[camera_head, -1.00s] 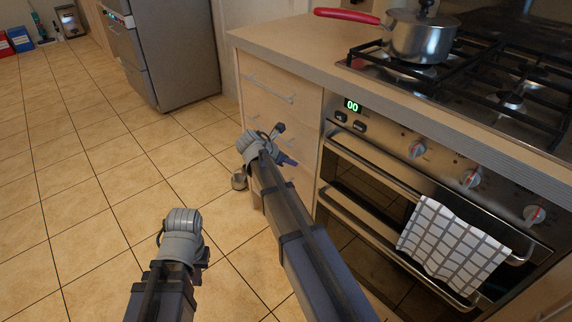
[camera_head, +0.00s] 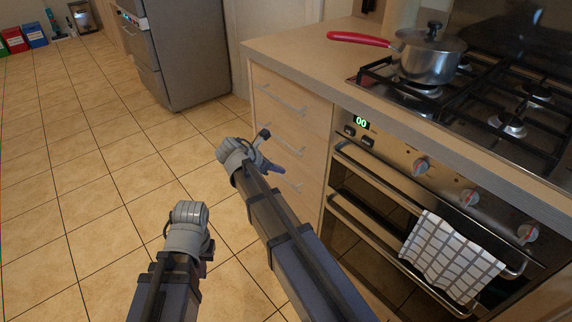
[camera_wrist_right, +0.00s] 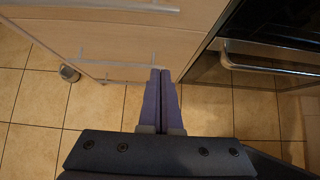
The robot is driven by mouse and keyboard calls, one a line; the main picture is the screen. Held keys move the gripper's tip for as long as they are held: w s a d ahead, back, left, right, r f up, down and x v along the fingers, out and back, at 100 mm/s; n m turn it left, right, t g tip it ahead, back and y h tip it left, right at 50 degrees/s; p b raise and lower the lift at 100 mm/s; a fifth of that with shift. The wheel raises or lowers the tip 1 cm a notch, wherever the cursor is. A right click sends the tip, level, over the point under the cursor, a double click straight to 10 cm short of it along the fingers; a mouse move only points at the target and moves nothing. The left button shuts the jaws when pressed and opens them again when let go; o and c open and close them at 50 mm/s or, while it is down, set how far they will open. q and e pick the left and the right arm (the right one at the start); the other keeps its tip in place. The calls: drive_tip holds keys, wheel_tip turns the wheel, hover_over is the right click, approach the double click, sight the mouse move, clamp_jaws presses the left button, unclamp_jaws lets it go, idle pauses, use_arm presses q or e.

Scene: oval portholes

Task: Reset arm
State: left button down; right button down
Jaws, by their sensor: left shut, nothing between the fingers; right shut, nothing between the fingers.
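My right gripper (camera_head: 274,168) is in front of the wooden drawer front, left of the oven. In the right wrist view its two purple fingers (camera_wrist_right: 160,95) are together, with nothing between them. They point toward the lower drawers and touch nothing that I can make out. My left arm stands lower and further left, over the tiled floor. Only a dark part of my left gripper (camera_head: 207,251) shows beside the grey wrist joint; its fingers are hidden. No held object shows at either arm.
The wooden drawers (camera_head: 291,110) and the oven (camera_head: 380,192) are close to my right arm. A checked towel (camera_head: 452,255) hangs on the oven handle. A pot (camera_head: 430,58) with a red handle stands on the hob. Tiled floor (camera_head: 90,190) is clear at left.

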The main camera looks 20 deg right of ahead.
drive_tip(key=shift+v, duration=0.75)
drive_tip(key=shift+f, duration=0.1)
drive_tip(key=s+a+f+m+g+y, duration=0.2)
drive_tip(key=s+a+f+m+y, duration=0.1)
drive_tip(key=s+a+m, duration=0.7)
drive_tip(key=s+a+f+m+g+y, duration=0.1)
drive_tip(key=s+a+f+m+y, duration=0.3)
drive_tip(key=s+m, duration=0.65)
wheel_tip(320, 180, up, 33)
drive_tip(key=s+a+n+p, duration=0.2)
drive_tip(key=p, duration=3)
drive_tip(key=shift+s+f, duration=0.25)
